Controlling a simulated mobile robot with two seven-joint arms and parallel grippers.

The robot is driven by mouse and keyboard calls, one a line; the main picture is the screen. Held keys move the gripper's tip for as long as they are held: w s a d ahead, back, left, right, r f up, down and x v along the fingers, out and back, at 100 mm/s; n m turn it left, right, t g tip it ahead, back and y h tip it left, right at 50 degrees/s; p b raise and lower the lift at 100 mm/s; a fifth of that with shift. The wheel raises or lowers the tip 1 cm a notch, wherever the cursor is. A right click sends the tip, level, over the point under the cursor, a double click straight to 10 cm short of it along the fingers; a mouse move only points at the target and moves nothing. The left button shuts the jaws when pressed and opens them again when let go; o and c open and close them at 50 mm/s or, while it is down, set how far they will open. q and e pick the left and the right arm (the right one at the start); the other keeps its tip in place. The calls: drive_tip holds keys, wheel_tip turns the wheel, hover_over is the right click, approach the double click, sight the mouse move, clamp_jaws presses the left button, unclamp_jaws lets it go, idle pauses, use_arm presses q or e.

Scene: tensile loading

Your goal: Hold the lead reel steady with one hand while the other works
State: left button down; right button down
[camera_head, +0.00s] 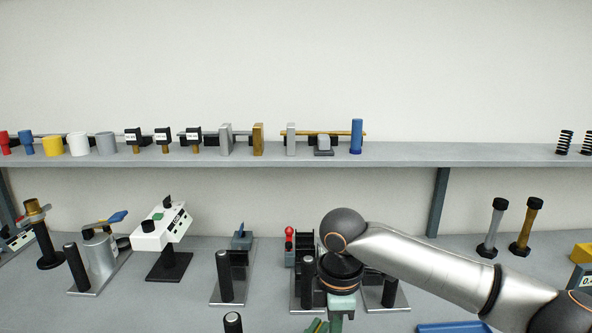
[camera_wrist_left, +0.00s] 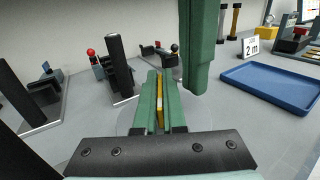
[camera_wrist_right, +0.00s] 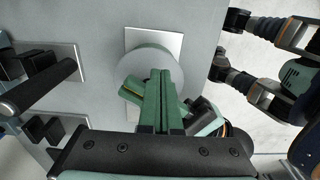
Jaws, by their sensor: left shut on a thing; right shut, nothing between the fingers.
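My left gripper (camera_head: 317,326) shows at the bottom edge in the head view. In the left wrist view its green fingers (camera_wrist_left: 156,88) are shut on a thin yellow piece (camera_wrist_left: 160,103), mostly hidden between them. I cannot tell whether that piece belongs to the lead reel. My right gripper (camera_head: 336,308) points down; its green fingers (camera_wrist_right: 162,80) are shut and empty, close beside the left fingers (camera_wrist_right: 131,90). A pale round disc (camera_wrist_right: 177,58), possibly the lead reel, lies beyond both grippers in the right wrist view, over a metal plate (camera_wrist_right: 153,38). The fingers partly cover it.
Black posts on metal plates (camera_head: 225,278) stand left of the grippers. A blue tray (camera_wrist_left: 270,85) lies to the right. A white boxed instrument (camera_head: 160,228) stands at the left. A shelf (camera_head: 420,154) with several small parts runs along the back wall.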

drive_tip(key=shift+w, duration=0.2)
idle(0.3)
drive_tip(key=shift+w+d, duration=0.1)
drive_tip(key=shift+w, duration=0.9)
drive_tip(key=shift+w, duration=0.35)
use_arm(q)
drive_tip(key=shift+s+d, duration=0.15)
drive_tip(key=shift+d, duration=0.05)
use_arm(e)
drive_tip(key=shift+w, duration=0.1)
drive_tip(key=shift+w+d, duration=0.15)
drive_tip(key=shift+d, duration=0.05)
use_arm(q)
drive_tip(key=shift+a, duration=0.2)
drive_tip(key=shift+w, duration=0.2)
use_arm(e)
wheel_tip(320, 180, up, 6)
